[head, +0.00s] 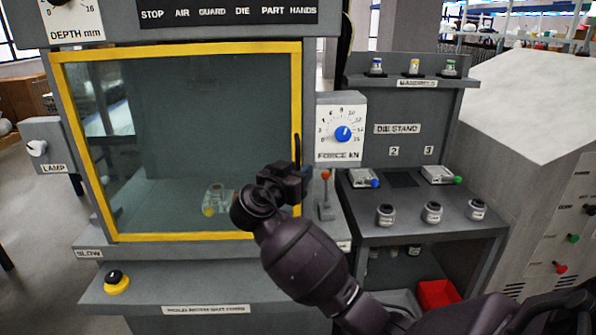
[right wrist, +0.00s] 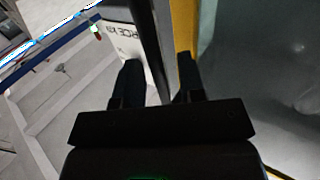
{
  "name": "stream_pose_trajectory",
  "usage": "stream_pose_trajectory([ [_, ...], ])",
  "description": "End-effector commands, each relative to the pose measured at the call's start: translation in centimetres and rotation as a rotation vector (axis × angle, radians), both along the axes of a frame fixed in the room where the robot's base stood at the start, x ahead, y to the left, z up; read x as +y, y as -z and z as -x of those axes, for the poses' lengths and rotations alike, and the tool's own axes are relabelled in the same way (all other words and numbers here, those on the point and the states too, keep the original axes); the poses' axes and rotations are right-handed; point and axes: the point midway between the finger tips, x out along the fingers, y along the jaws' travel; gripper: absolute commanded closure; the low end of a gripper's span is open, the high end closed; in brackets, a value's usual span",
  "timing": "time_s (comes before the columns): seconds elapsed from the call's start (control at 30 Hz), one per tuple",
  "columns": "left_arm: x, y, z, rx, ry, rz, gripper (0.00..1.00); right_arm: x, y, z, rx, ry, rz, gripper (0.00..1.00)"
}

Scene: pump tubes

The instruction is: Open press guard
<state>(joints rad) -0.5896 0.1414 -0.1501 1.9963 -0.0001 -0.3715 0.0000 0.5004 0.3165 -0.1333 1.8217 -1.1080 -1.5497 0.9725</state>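The press guard (head: 175,238) is a clear panel in a yellow frame, closed across the press front. It also shows in the right wrist view, where its yellow frame edge (right wrist: 184,30) runs at the right of centre. A dark vertical handle (head: 297,148) is on the guard's right edge; its lower part is hidden by my gripper. My right gripper (head: 298,178) is at that handle. In the right wrist view its two fingers (right wrist: 160,84) stand apart, with the dark handle bar (right wrist: 148,40) running between them. My left gripper is not in view.
Right of the guard are the force dial (head: 341,134) and an orange-knobbed lever (head: 326,190), close to my gripper. The die stand (head: 430,215) holds several dies further right. A yellow-based black button (head: 117,283) is at the lower left. Behind the guard lies a small fixture (head: 218,199).

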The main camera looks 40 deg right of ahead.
Motion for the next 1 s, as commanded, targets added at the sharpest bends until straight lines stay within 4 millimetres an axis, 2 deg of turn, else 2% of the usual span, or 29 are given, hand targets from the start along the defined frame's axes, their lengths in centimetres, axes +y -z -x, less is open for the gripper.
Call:
stream_pose_trajectory([
  [0.37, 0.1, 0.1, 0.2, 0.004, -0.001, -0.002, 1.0, -0.3, 0.0, -0.2, 0.0, -0.001, 0.0, 0.65],
  [0.6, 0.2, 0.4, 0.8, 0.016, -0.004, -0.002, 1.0, -0.3, 0.0, -0.2, 0.0, -0.001, 0.0, 1.0],
  [1.0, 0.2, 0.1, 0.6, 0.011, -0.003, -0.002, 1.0, -0.3, 0.0, -0.1, 0.0, 0.003, -0.001, 1.0],
])
